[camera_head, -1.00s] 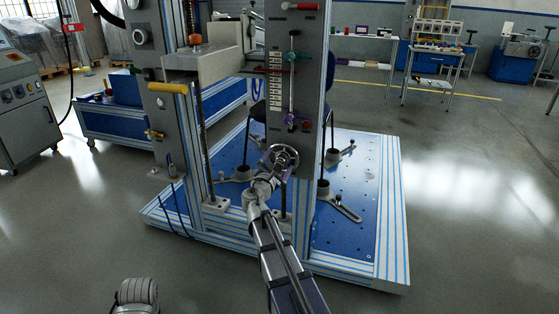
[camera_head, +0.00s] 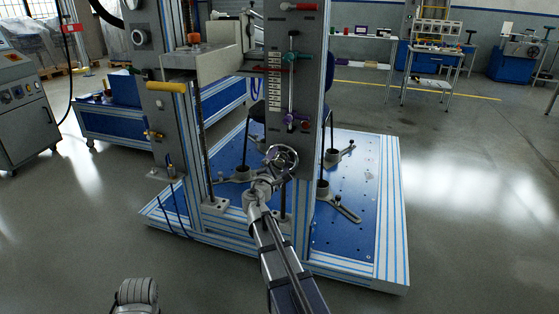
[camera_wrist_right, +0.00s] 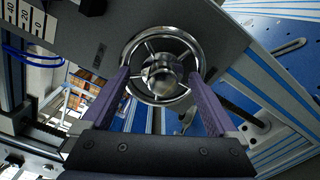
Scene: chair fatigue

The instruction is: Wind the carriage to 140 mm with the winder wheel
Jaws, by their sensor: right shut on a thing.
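The winder wheel (camera_head: 281,157) is a chrome spoked handwheel low on the front of the grey column (camera_head: 293,140). It also fills the upper middle of the right wrist view (camera_wrist_right: 162,40). My right gripper (camera_head: 276,163) is shut on the wheel, its purple fingers (camera_wrist_right: 160,80) at either side of the rim. The carriage appears to be the light grey block (camera_head: 222,65) between the columns. A scale with black numbers, 40 and 20 readable, shows at the wrist view's upper left (camera_wrist_right: 32,22). I cannot read the carriage position. My left gripper is out of view.
The rig stands on a blue perforated base (camera_head: 350,215) with aluminium edges. A yellow handle (camera_head: 166,87) is on the left column. The floor at right is clear.

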